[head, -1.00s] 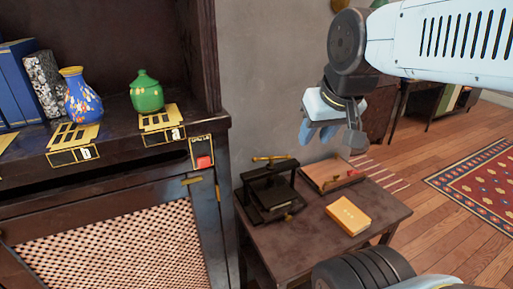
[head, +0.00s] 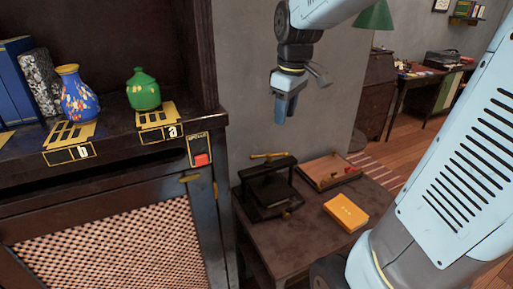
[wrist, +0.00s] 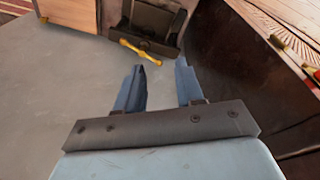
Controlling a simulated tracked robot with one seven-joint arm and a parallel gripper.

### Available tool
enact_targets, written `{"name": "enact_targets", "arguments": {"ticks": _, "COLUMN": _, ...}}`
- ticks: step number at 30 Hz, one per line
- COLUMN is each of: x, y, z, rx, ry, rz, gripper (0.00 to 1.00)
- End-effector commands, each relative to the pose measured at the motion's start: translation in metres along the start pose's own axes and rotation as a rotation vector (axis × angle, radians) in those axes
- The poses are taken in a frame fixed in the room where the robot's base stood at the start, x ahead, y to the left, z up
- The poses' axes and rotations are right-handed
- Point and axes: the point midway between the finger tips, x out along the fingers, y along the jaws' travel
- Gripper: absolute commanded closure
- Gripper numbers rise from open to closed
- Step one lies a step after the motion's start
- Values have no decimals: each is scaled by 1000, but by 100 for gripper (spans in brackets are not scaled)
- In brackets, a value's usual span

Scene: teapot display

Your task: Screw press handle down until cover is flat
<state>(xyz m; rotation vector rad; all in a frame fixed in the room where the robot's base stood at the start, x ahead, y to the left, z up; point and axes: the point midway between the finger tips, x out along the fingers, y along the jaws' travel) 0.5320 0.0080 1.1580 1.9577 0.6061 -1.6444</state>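The black book press (head: 268,190) stands on the small dark table, against the wall. Its brass handle (head: 269,155) is a bar across the top of the frame, and a dark cover or plate sits inside the frame. My gripper (head: 283,110) hangs above the press, pointing down, apart from it. In the wrist view the fingers (wrist: 158,78) are spread with nothing between them. The brass handle also shows there, just beyond the fingertips (wrist: 140,51), with the press (wrist: 150,22) behind it. How flat the cover lies is too small to tell.
A yellow book (head: 346,212) lies on the table (head: 300,245), with a wooden tray (head: 328,170) behind it. A dark cabinet on the left bears a blue vase (head: 78,95), a green jar (head: 143,90) and a red button (head: 201,160).

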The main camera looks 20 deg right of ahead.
Motion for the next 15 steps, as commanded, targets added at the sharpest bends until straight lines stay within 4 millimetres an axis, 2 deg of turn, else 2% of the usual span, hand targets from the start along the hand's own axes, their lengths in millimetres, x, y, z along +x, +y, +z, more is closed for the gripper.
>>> {"name": "enact_targets", "arguments": {"ticks": 6, "x": 37, "y": 26, "z": -39, "rx": -233, "ry": -79, "rz": -86, "gripper": 63}}
{"name": "enact_targets", "arguments": {"ticks": 15, "x": 99, "y": 54, "z": -84, "rx": -548, "ry": -148, "rz": -224, "gripper": 63}}
